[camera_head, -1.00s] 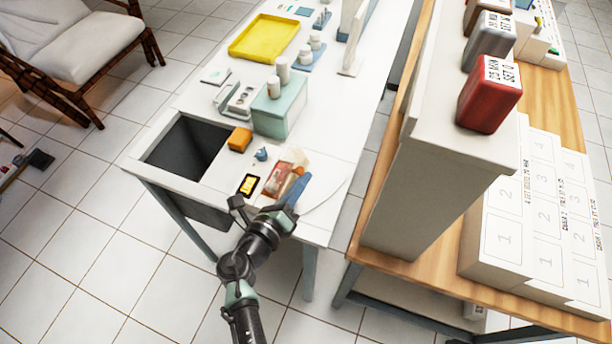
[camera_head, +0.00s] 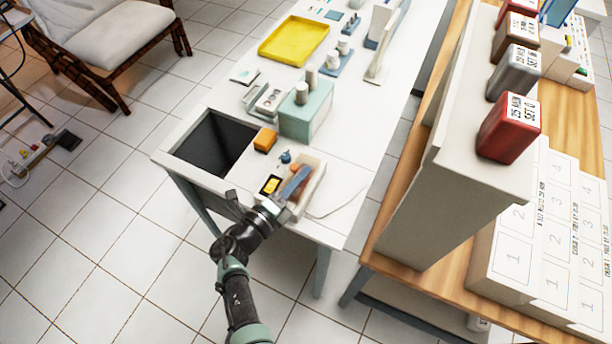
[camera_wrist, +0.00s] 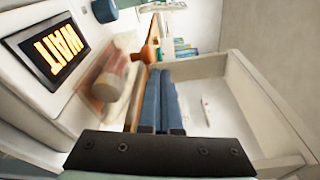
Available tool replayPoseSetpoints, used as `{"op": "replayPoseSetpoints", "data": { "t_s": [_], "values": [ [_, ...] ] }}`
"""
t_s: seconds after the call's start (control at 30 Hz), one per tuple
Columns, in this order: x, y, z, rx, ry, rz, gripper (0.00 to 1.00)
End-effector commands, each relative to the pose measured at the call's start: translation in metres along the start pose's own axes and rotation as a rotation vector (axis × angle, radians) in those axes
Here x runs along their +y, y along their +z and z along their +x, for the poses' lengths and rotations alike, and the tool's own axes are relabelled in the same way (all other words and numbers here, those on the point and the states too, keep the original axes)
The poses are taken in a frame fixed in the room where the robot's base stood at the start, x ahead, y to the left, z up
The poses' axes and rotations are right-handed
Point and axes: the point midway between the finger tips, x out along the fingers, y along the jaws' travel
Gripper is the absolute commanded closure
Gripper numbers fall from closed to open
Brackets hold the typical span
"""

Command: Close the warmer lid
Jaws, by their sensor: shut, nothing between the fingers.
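The warmer is a small white unit at the near end of the white table, with a dark display (camera_head: 271,184). In the wrist view the display (camera_wrist: 49,47) reads "WAIT" in orange.
An orange block (camera_head: 265,140), a small blue item (camera_head: 286,157) and a pale green box (camera_head: 306,112) stand behind the warmer. A dark bin opening (camera_head: 213,143) is to its left. A shelf unit (camera_head: 455,190) stands to the right, past a narrow gap.

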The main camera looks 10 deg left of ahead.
Motion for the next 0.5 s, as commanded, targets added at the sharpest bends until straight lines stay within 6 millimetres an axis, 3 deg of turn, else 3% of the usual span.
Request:
{"op": "replayPoseSetpoints", "data": {
  "t_s": [0.5],
  "values": [
    [0.0056,0.0083,-0.0013,0.000,0.000,0.002,1.00]
  ]
}}
